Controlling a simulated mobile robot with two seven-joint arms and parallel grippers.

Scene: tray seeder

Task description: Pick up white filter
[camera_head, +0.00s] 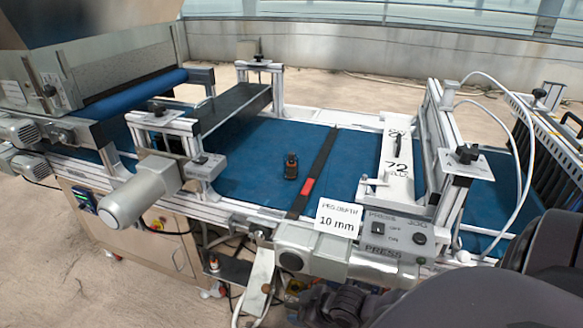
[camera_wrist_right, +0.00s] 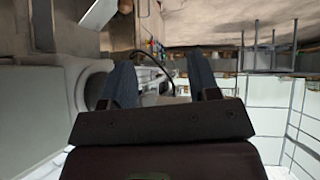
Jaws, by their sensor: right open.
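I cannot make out a white filter for certain in either view. My right gripper (camera_wrist_right: 160,62) is open in the right wrist view. Its two blue-grey fingers stand apart, with no object held between them. A dark cable and blurred grey machine parts show behind the fingers. In the head view, dark parts of my right arm fill the lower right corner and hide what lies behind them. My left gripper is not in view.
A tray seeder with a blue belt (camera_head: 255,160) crosses the head view. A "10 mm" sign (camera_head: 337,218) and a press control box (camera_head: 395,238) are at the near edge. Pale floor (camera_head: 45,245) is clear at left.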

